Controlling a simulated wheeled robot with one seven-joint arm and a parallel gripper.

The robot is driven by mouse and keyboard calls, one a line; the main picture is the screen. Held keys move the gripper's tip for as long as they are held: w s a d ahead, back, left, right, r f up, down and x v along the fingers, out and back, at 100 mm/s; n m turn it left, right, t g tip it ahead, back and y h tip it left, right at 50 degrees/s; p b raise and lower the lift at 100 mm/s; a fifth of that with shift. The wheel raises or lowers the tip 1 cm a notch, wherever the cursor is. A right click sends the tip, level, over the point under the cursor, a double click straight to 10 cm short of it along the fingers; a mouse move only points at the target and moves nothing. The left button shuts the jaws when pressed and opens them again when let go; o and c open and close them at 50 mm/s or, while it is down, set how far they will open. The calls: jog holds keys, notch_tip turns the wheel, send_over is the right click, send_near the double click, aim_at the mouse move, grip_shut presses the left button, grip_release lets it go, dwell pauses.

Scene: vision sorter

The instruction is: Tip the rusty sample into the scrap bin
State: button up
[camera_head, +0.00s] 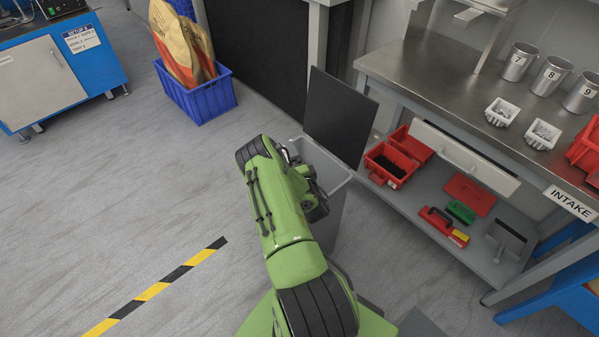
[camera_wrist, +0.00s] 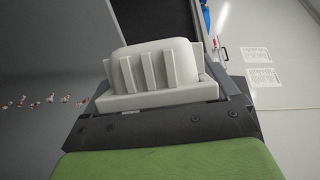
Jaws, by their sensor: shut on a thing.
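My gripper (camera_wrist: 158,88) is shut on a pale white sample tray (camera_wrist: 155,56), which fills the space between the fingers in the wrist view. Small rusty-brown and whitish bits (camera_wrist: 50,98) are strung out in a row against a grey surface left of the tray; I cannot tell whether they are falling or lying. In the head view the grey scrap bin (camera_head: 334,215) stands beside the bench with its dark lid (camera_head: 341,115) raised. My green arm reaches over the bin and hides much of its opening. The tray is hidden there.
The steel bench (camera_head: 440,75) at right carries metal cups (camera_head: 519,62) and two white trays (camera_head: 502,112). Its lower shelf holds red bins (camera_head: 388,165) and tools. A blue crate (camera_head: 205,98) with sacks stands behind. The floor at left is open, with a striped line (camera_head: 155,290).

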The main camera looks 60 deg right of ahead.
jog(key=shift+s+d+m+t+h+p, duration=0.25)
jog(key=shift+m+p, duration=0.3)
jog(key=shift+m, duration=0.3)
jog(key=shift+s+d+m+t+h+p, duration=0.2)
jog(key=shift+m+p, duration=0.3)
jog(key=shift+m, duration=0.35)
dwell(1.2)
jog(key=w+n+b, duration=0.1)
jog(key=n, duration=0.1)
jog(key=w+a+n+g+y, duration=0.1)
jog(key=n, duration=0.1)
jog(key=w+a+n+g+b, duration=0.1)
jog(key=n, duration=0.1)
jog(key=shift+w+a+f+y+b, duration=0.15)
jog(key=shift+a+y+b, duration=0.1)
jog(key=shift+b, duration=0.1)
jog(key=shift+d+n, duration=0.1)
jog(key=shift+n, duration=0.2)
jog(key=shift+w+f+n+g+b, duration=0.3)
jog(key=shift+n+g+b, duration=0.15)
jog(key=shift+n, duration=0.25)
jog(key=w+a+n+g+h+p, duration=0.1)
jog(key=w+a+n+g+p, duration=0.3)
jog(key=w+n, duration=0.3)
jog(key=shift+a+f+n+h+p, duration=0.15)
jog(key=shift+a+n+h+p, duration=0.3)
jog(key=shift+a+n, duration=0.2)
